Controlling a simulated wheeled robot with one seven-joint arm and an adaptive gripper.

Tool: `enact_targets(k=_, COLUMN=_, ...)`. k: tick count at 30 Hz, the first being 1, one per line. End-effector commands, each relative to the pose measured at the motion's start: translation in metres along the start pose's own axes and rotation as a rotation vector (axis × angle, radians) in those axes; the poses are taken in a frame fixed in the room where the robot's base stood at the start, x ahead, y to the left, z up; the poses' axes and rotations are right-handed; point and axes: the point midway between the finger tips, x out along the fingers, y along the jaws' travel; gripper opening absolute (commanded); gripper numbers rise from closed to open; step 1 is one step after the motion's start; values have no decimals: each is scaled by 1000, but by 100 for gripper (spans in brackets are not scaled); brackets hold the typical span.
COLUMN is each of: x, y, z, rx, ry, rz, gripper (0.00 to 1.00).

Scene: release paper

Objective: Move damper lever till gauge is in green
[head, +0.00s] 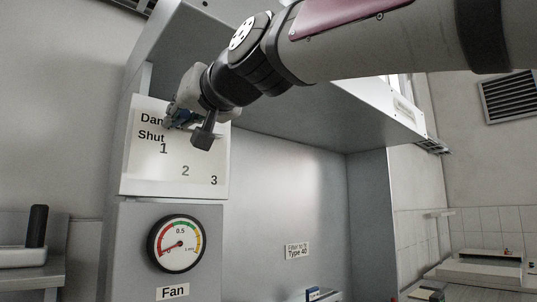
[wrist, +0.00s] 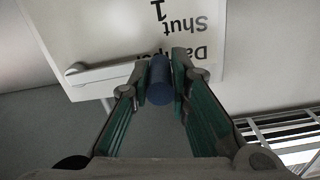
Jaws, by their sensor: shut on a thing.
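The damper panel (head: 150,175) is white, with "Shut" and the numbers 1, 2 and 3 running down to the right. In the wrist view the panel (wrist: 200,35) appears upside down. My gripper (head: 180,120) is at the panel's upper part, near "Shut" and 1. In the wrist view its green-padded fingers are shut on the dark blue cylindrical handle of the damper lever (wrist: 160,82). A grey lever arm (wrist: 105,72) runs left from the handle. The round gauge (head: 177,243) is below the panel; its needle points to the lower left, near zero, outside the green.
A "Fan" label (head: 173,292) is under the gauge. The hood's overhanging edge (head: 330,100) is close beneath my arm. The hood's back wall (head: 290,190) is bare except for a small label (head: 296,250). A bench (head: 30,275) stands at left.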

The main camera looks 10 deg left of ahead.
Motion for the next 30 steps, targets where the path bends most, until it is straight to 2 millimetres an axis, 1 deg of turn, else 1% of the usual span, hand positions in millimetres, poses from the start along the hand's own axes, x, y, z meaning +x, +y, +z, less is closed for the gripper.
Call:
enact_targets(k=12, x=1, y=9, z=27, rx=-227, ry=-1, rz=-3, gripper=0)
enact_targets(k=19, x=1, y=10, z=32, rx=-301, ry=-2, rz=-2, gripper=0)
enact_targets(k=29, x=0, y=10, z=31, rx=-307, ry=-3, rz=-2, gripper=0)
enact_targets(k=30, x=0, y=10, z=31, rx=-307, ry=-3, rz=-2, gripper=24)
